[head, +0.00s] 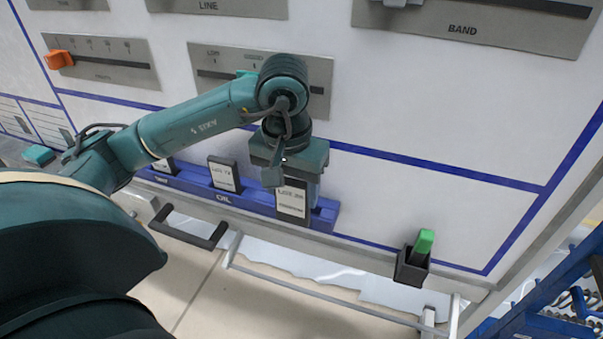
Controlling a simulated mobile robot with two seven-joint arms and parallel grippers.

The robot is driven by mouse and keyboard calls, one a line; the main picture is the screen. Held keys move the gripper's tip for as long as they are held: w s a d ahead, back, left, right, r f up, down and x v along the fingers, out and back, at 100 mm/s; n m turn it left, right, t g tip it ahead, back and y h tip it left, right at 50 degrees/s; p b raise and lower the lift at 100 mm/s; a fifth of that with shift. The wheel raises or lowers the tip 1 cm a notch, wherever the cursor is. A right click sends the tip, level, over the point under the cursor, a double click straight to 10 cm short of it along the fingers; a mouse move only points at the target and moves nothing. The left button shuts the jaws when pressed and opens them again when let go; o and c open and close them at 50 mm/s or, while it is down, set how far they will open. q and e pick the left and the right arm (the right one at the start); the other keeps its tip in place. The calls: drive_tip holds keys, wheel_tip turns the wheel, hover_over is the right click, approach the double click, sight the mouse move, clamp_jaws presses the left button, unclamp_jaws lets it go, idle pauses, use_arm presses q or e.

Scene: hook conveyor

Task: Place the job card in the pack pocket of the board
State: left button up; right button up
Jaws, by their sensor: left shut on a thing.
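My left gripper (294,176) points down at the board and is shut on a job card (291,199), a white label in a dark frame. The card stands upright at the right end of the blue pocket rail (262,207) on the board (420,130). Its lower edge is at the rail; I cannot tell how deep it sits in the pocket. The label of that pocket is hidden. Another card (223,175) stands in the pocket marked OIL, and a third (163,166) stands further left, partly behind my arm. My right gripper is not in view.
A black holder (411,267) with a green marker-like piece (424,242) is at the lower right. A black handle (190,232) and a metal rail (320,297) run below the board. Slider panels (100,62) are above. A blue rack (555,305) stands at far right.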

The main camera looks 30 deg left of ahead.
use_arm(q)
drive_tip(key=w+f, duration=0.1)
drive_tip(key=w+f+p, duration=0.1)
drive_tip(key=w, duration=0.1)
drive_tip(key=w+a+f, duration=0.1)
drive_tip(key=shift+w+f+p, duration=0.25)
drive_tip(key=shift+p, duration=0.05)
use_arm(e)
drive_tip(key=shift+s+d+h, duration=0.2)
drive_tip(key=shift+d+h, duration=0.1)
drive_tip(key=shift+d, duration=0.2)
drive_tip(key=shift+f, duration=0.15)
use_arm(q)
drive_tip(key=shift+f+b, duration=0.25)
drive_tip(key=shift+b, duration=0.1)
drive_tip(key=o, duration=0.6)
drive_tip(key=shift+r, duration=0.1)
drive_tip(key=o, duration=0.4)
drive_tip(key=shift+c, duration=0.2)
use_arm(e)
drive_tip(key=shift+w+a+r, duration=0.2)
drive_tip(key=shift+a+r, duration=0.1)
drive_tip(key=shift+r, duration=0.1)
